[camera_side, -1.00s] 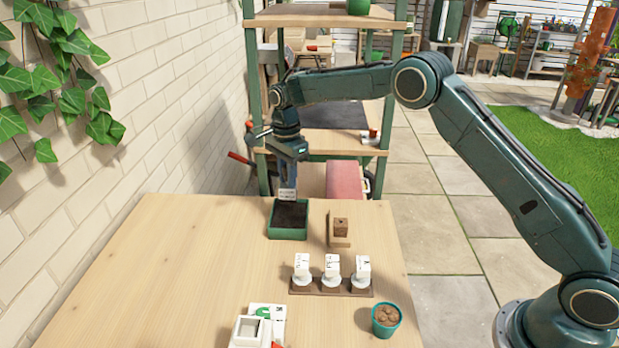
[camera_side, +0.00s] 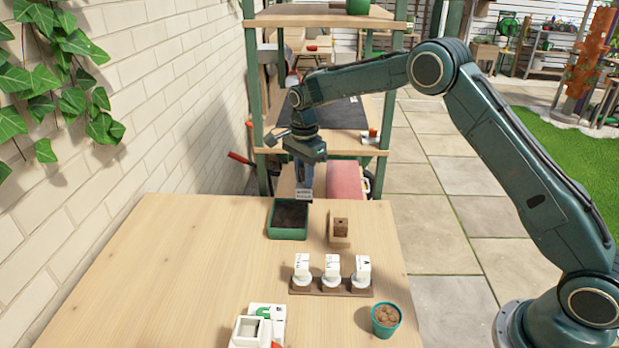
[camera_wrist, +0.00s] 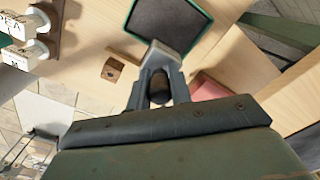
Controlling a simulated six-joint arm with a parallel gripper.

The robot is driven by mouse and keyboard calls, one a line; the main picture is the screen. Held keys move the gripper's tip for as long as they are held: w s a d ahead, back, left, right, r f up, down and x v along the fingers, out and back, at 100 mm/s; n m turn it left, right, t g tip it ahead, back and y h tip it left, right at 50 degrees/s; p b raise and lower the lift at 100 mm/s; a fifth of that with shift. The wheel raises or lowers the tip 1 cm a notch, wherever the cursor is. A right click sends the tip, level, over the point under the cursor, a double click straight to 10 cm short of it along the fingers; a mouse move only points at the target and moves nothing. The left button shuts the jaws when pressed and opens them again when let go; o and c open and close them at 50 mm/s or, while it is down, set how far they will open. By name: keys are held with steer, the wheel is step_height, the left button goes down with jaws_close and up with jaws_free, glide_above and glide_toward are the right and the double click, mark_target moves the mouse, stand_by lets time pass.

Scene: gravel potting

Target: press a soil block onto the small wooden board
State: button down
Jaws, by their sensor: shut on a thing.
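My gripper (camera_side: 304,178) is shut on a grey metal soil block press (camera_side: 304,196), above the far right edge of the green soil tray (camera_side: 288,235). In the wrist view, the press (camera_wrist: 162,52) sticks out beyond my gripper (camera_wrist: 162,82), with a dark round part between the fingers. Its mouth is hidden, so I cannot tell whether it holds soil. The small wooden board (camera_side: 339,242) lies right of the tray. One brown soil block (camera_side: 341,227) stands on it and also shows in the wrist view (camera_wrist: 113,68). Dark soil (camera_wrist: 165,22) fills the tray.
A brown rack (camera_side: 331,288) with several white lettered stamps stands nearer the camera. A teal pot (camera_side: 386,320) is at the front right, and a white box (camera_side: 252,330) at the front. A green-framed shelf (camera_side: 318,142) stands behind the table. The table's left part is clear.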

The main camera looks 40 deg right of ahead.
steer(key=s+d, duration=0.4)
steer(key=s+d+f, duration=0.1)
steer(key=s+d, duration=0.1)
steer(key=shift+s+d+f, duration=0.1)
steer(key=shift+s+d, duration=0.25)
steer(key=shift+f, duration=0.2)
steer(key=shift+f, duration=1.65)
steer(key=shift+s+f, duration=0.1)
steer(key=shift+f, duration=0.45)
stand_by(0.6)
step_height(320, 180, up, 6)
steer(key=shift+r, duration=0.2)
stand_by(0.7)
stand_by(0.4)
